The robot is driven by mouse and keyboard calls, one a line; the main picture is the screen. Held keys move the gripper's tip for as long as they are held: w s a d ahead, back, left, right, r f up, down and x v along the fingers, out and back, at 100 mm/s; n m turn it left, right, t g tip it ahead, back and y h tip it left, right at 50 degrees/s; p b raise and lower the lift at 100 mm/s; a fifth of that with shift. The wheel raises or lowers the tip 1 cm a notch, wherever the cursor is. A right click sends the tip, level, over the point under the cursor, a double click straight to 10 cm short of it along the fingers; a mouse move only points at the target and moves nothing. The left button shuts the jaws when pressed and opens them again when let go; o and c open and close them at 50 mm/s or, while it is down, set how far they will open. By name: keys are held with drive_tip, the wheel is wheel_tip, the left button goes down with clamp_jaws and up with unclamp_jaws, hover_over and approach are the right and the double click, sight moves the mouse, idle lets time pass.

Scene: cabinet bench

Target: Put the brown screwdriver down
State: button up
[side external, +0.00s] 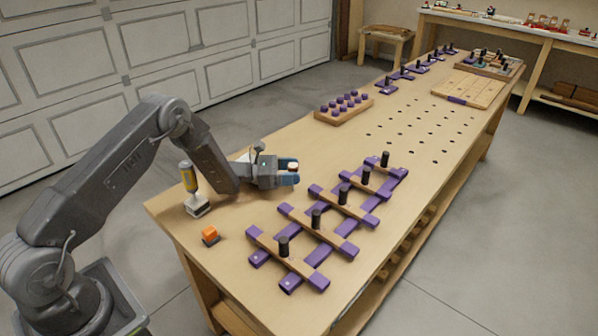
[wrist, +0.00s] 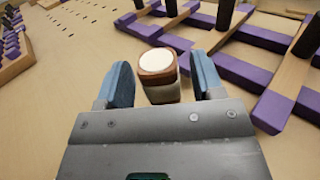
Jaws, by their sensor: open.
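The brown screwdriver (wrist: 157,78) shows in the wrist view as a short brown handle with a round white end, seen nearly end-on. A paler grey-brown part shows below the handle; its shaft and tip are hidden. My gripper (wrist: 164,76) is open, with one blue finger on each side of the handle and a visible gap on both sides. In the side view, my gripper (side external: 288,172) is low over the bench, and a small brown and white bit of the screwdriver (side external: 292,166) shows between the fingers.
A purple and wood frame with black pegs (side external: 315,220) lies close to the right of my gripper. A yellow-handled screwdriver (side external: 188,176) stands upright in a pale base at left. An orange block (side external: 210,235) sits near the front edge. A purple-pegged board (side external: 344,106) lies behind.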

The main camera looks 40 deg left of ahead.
drive_tip(key=r, duration=0.7)
drive_tip(key=shift+s+a, duration=0.25)
drive_tip(key=shift+s, duration=0.05)
drive_tip(key=shift+d+r, duration=0.1)
drive_tip(key=shift+r, duration=0.05)
drive_tip(key=s+d+r+m+g+y, duration=0.2)
drive_tip(key=s+d+r+m+g, duration=0.8)
drive_tip(key=s+d+r+m, duration=0.6)
drive_tip(key=s+a+m+t+y, duration=0.1)
drive_tip(key=s+a+m+y, duration=0.1)
drive_tip(key=s, duration=0.5)
drive_tip(key=s+a+r+m+t+y, duration=0.1)
drive_tip(key=s+a+m+y, duration=0.2)
drive_tip(key=s+m+y, duration=0.2)
drive_tip(key=s+a+m+y, duration=0.2)
drive_tip(key=s+m+y, duration=0.1)
drive_tip(key=s, duration=0.6)
drive_tip(key=shift+s+a+r+m+t+y, duration=0.25)
drive_tip(key=shift+s+m+t+y, duration=0.15)
drive_tip(key=shift+m, duration=0.1)
